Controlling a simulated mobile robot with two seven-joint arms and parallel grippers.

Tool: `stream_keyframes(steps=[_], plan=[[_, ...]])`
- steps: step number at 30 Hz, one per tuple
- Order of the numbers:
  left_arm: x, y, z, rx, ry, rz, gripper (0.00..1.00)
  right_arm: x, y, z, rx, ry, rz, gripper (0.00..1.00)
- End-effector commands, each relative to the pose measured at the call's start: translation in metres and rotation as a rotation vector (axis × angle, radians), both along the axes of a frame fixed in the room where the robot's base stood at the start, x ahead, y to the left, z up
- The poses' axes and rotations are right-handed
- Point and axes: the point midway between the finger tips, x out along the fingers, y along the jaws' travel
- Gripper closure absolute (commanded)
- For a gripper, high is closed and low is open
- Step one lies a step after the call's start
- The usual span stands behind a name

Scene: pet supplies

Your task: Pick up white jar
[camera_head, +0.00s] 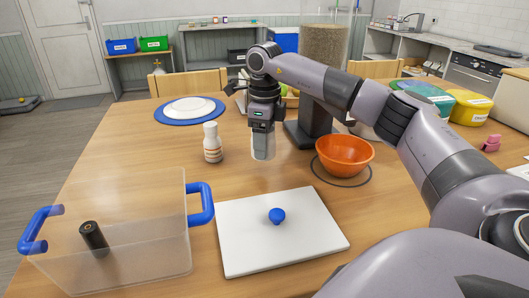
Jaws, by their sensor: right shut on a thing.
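My right gripper (263,132) points straight down over the middle of the table. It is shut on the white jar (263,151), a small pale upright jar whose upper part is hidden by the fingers. I cannot tell whether the jar's base touches the table. My left gripper is not in view.
A white bottle with orange stripes (212,146) stands just left of the jar. An orange bowl (344,158) is at the right. A white board (247,247) with a blue knob (277,215) lies in front. A clear bin (150,262) holds a dark cylinder (94,238). White plates (160,112) sit behind.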

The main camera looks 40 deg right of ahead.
Motion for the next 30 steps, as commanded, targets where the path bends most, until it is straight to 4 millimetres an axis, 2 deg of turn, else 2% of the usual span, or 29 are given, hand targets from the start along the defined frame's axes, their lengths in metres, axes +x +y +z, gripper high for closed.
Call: stream_keyframes(steps=[1,6,10,12,18,23,26,30], plan=[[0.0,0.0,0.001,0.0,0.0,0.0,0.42,0.001,0.001,0.016,0.002,-0.007,0.001,0.68],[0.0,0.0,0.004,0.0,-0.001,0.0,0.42,0.002,0.001,0.068,0.003,-0.009,0.001,0.68],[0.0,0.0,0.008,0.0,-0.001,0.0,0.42,0.001,0.001,0.104,0.001,-0.006,0.001,0.68],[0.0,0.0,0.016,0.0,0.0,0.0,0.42,0.001,0.001,0.122,0.0,-0.004,0.001,0.68],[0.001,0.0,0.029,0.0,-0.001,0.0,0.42,0.0,0.0,0.149,-0.001,-0.002,0.002,0.68],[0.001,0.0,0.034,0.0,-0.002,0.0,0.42,0.0,0.004,0.159,0.0,-0.001,0.003,0.67],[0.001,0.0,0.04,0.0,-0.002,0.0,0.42,0.0,0.012,0.164,-0.001,-0.002,0.005,0.67],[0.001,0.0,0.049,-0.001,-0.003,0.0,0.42,-0.001,0.035,0.169,-0.001,-0.001,0.008,0.67]])
